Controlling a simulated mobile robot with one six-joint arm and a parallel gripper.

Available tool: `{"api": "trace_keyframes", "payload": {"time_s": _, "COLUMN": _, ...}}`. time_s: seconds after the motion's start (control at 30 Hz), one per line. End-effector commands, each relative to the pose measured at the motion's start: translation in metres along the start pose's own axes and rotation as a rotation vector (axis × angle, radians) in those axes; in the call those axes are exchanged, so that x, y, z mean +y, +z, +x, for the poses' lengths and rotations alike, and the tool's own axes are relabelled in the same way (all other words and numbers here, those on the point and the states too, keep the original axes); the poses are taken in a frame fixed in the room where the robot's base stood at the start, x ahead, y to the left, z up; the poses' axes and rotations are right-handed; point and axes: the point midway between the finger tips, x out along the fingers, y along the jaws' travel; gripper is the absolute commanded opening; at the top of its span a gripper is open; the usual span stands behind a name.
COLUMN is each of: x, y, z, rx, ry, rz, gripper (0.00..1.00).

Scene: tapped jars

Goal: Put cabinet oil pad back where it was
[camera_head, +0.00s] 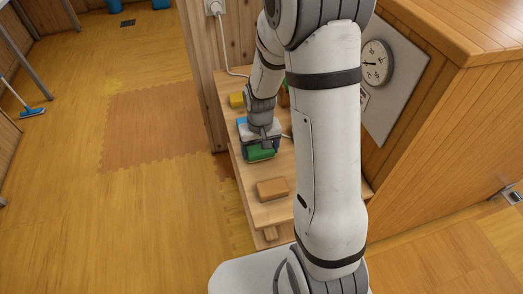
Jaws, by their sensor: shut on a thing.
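My gripper (263,143) points down over a narrow wooden shelf top (253,215), beside the wall panel. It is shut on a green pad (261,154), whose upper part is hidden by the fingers. I cannot tell whether the pad touches the wood. No label shows which thing is the cabinet oil pad. A tan-brown block (272,189) lies on the shelf top nearer to me, apart from the gripper. A yellow block (237,100) lies at the far end. A blue thing (241,121) shows just behind the gripper, partly hidden.
My arm hides the right part of the shelf top. A wooden cabinet with a round dial (376,63) stands to the right. A smaller wooden piece (270,233) sits near the shelf's front end. The floor at left is mostly clear, with a blue broom (32,112) far left.

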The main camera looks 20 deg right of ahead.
Motion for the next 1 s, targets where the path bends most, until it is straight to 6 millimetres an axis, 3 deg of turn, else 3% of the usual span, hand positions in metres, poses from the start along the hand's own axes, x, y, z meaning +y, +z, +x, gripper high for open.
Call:
{"api": "trace_keyframes", "payload": {"time_s": 0.07, "x": 0.0001, "y": 0.0003, "z": 0.0082, "rx": -0.002, "ry": 0.0, "rz": 0.0, "gripper": 0.59}}
{"api": "trace_keyframes", "payload": {"time_s": 0.4, "x": 0.0005, "y": -0.0003, "z": 0.0121, "rx": 0.001, "ry": 0.0, "rz": 0.001, "gripper": 0.59}}
{"api": "trace_keyframes", "payload": {"time_s": 0.43, "x": 0.0005, "y": -0.0003, "z": 0.0111, "rx": 0.001, "ry": 0.0, "rz": 0.001, "gripper": 0.79}}
{"api": "trace_keyframes", "payload": {"time_s": 0.67, "x": 0.0007, "y": -0.0002, "z": 0.0104, "rx": 0.001, "ry": 0.0, "rz": 0.002, "gripper": 0.97}}
{"api": "trace_keyframes", "payload": {"time_s": 1.0, "x": 0.001, "y": -0.0004, "z": 0.0048, "rx": 0.001, "ry": 0.0, "rz": 0.002, "gripper": 0.99}}
